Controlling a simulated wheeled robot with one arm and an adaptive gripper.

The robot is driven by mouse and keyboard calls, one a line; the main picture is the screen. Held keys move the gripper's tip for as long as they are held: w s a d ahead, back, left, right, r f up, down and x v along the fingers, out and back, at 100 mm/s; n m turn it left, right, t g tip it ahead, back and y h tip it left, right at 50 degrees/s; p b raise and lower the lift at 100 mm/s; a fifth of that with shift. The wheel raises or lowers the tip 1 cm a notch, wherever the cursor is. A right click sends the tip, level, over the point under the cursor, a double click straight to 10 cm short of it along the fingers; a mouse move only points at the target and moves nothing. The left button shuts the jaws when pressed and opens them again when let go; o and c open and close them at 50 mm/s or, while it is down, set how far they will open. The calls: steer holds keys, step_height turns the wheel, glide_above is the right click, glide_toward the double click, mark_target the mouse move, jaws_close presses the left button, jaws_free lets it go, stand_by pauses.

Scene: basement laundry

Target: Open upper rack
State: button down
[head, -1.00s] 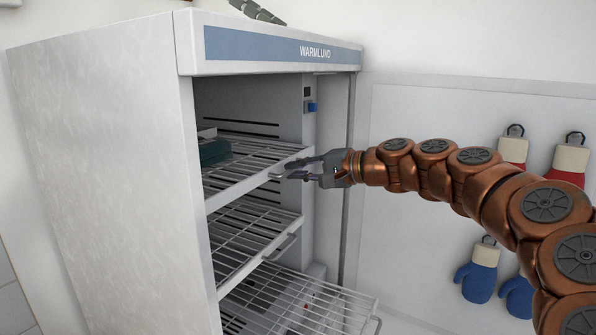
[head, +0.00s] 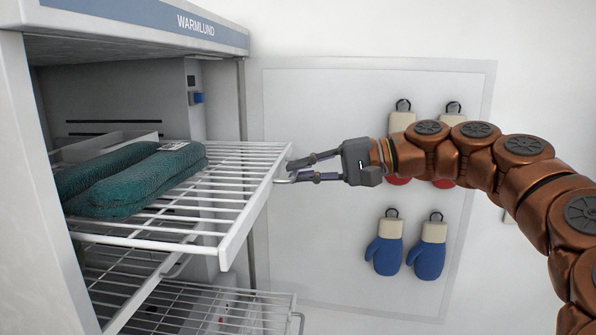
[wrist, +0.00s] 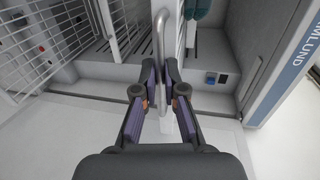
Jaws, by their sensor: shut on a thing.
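The upper rack (head: 235,215) is a white wire shelf and sticks out of the front of the cabinet marked WARMLUND (head: 150,18). Dark green cloth items (head: 140,178) lie on it, with a pale tray-like box (head: 100,143) behind them. My gripper (head: 292,172) is at the rack's front edge, shut on its handle (head: 280,180). In the wrist view the metal handle bar (wrist: 160,40) runs between the two fingers of my gripper (wrist: 163,75).
A lower rack (head: 225,312) with its own handle also sticks out below. Several mitts, including a blue mitt (head: 385,252), hang on the wall panel behind my arm. A blue switch (head: 197,98) is on the cabinet's inner right wall. Free room lies right of the racks.

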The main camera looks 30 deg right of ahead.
steer(key=shift+s+d, duration=0.25)
steer(key=shift+d, duration=0.1)
steer(key=c, duration=1.2)
jaws_free()
steer(key=shift+c, duration=0.2)
steer(key=v, duration=1.2)
